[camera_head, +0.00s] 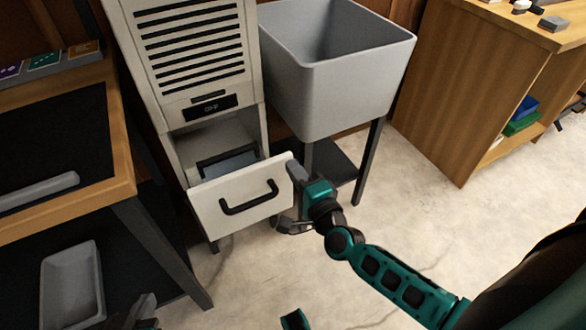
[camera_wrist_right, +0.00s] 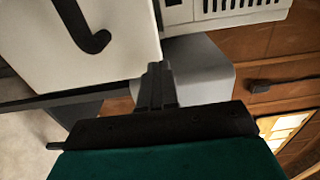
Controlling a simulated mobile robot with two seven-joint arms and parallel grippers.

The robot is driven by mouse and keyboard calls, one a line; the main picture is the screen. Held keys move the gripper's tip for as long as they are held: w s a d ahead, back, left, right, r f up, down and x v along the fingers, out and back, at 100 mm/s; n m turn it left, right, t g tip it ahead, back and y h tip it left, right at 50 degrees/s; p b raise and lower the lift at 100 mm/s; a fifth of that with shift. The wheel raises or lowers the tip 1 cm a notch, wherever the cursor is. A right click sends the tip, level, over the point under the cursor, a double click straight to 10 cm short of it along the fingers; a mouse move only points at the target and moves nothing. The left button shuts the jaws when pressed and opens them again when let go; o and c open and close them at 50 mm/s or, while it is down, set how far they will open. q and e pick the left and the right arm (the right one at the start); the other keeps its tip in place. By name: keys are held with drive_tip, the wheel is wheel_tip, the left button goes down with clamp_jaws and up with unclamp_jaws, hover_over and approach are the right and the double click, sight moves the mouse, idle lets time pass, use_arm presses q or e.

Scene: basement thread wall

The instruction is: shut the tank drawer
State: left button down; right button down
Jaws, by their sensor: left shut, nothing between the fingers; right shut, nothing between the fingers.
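The tank drawer (camera_head: 225,203) is pulled out from the bottom of the cream dehumidifier (camera_head: 150,75). Its front has a black bar handle (camera_head: 250,200), and part of the tank (camera_head: 232,163) shows behind it. My right gripper (camera_head: 293,172) is shut and empty at the right edge of the drawer front. In the right wrist view its closed fingers (camera_wrist_right: 158,82) lie beside the edge of the drawer front (camera_wrist_right: 118,15); I cannot tell whether they touch it. My left gripper (camera_head: 140,310) is shut and empty at the bottom left, away from the drawer.
A grey utility sink (camera_head: 350,80) on dark legs stands right of the dehumidifier. A wooden workbench (camera_head: 122,165) is close on the left, with a grey bin (camera_head: 72,285) on its lower shelf. A wooden cabinet (camera_head: 440,100) stands far right. The floor before the drawer is clear.

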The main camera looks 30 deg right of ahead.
drive_tip(key=shift+w, duration=0.6)
use_arm(q)
drive_tip(key=shift+r, duration=0.15)
